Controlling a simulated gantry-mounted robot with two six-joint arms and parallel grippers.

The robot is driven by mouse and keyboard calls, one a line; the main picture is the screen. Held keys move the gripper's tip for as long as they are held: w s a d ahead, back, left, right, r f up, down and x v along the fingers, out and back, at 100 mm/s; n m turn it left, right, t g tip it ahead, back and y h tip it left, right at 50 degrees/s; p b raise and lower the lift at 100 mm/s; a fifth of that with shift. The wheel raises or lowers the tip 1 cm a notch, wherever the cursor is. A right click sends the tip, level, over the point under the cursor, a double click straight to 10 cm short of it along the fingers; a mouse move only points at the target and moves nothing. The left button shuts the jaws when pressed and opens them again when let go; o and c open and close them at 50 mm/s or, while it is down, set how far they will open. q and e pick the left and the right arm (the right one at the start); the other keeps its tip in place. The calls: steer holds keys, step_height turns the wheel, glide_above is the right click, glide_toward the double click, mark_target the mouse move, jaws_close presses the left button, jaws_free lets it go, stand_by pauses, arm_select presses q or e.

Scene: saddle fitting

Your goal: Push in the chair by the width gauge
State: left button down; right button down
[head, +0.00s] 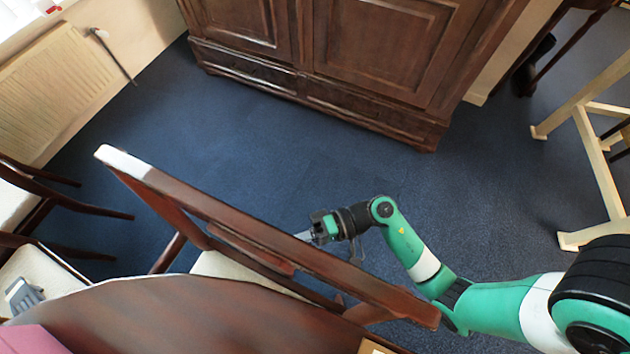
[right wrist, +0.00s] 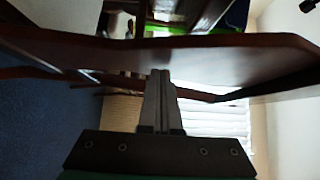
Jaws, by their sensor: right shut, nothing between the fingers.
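A dark wooden chair stands at the round dark table (head: 200,310) in the head view. Its long back rail (head: 270,235) runs diagonally across the picture, and part of its cream seat (head: 225,268) shows below the rail. My right gripper (head: 303,236) is on the wardrobe side of this back, its fingertips close to the rail; I cannot tell whether they touch. In the right wrist view its fingers (right wrist: 160,98) are shut together and empty, below a broad dark wooden surface (right wrist: 210,62). I cannot make out a width gauge for certain. My left gripper is not in view.
A second chair (head: 65,203) stands at the left, with a small grey item (head: 22,295) on a cream seat. A large wardrobe (head: 310,75) stands at the back and a pale wooden frame (head: 598,160) at the right. Blue carpet (head: 200,150) is clear between wardrobe and chair.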

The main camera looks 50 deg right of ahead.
steer(key=p+v, duration=0.1)
steer(key=v, duration=1)
steer(key=shift+s+d, duration=0.25)
